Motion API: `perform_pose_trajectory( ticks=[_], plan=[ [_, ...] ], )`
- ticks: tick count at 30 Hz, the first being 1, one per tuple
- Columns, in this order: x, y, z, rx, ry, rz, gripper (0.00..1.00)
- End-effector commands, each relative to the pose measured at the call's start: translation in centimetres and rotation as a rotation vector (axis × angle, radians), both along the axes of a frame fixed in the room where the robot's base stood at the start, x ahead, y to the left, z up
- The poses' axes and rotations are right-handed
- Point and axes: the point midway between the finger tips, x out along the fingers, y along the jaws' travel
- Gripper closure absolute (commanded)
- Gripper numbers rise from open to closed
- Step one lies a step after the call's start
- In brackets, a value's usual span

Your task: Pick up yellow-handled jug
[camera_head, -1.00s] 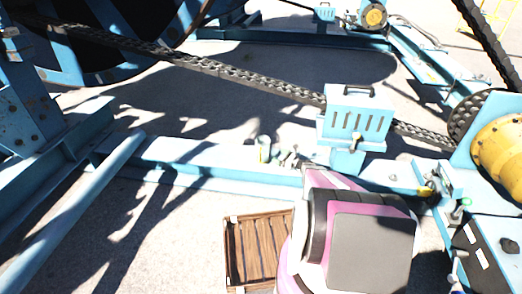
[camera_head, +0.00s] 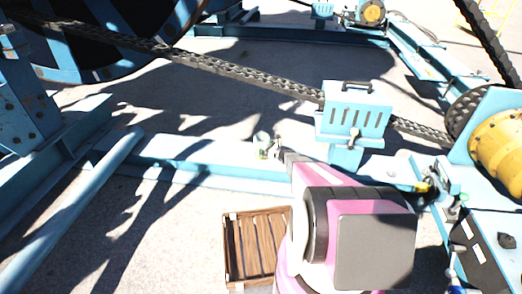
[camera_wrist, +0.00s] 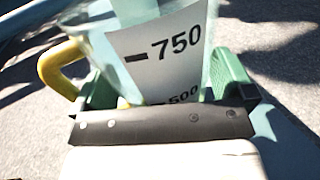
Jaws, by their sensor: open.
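The yellow-handled jug is a clear measuring jug with a white panel marked 750 and 500. In the wrist view the jug (camera_wrist: 165,45) fills the space between the green fingers of my gripper (camera_wrist: 160,80). Its yellow handle (camera_wrist: 58,70) sticks out to the left, outside the left finger. In the head view the small jug (camera_head: 262,143) stands on the blue beam, with my gripper (camera_head: 274,150) right beside it. The fingers are open around the jug; whether either touches it I cannot tell. The jug's base is hidden in the wrist view.
The blue beam (camera_head: 215,155) runs across the middle. A wooden crate (camera_head: 228,250) lies on the ground in front. A yellow drum (camera_head: 500,142) is at the far right.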

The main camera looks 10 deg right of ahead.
Motion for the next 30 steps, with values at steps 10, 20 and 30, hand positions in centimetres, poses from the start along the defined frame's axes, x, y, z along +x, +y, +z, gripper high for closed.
perform_pose_trajectory(
  ticks=[10,20,30],
  plan=[
    [-0.1,-0.1,0.0,0.000,0.000,0.000,0.34],
    [-0.1,-0.1,0.5,0.000,0.000,0.000,0.34],
    [-0.8,0.5,4.8,-0.001,-0.001,0.002,0.34]
  ],
)
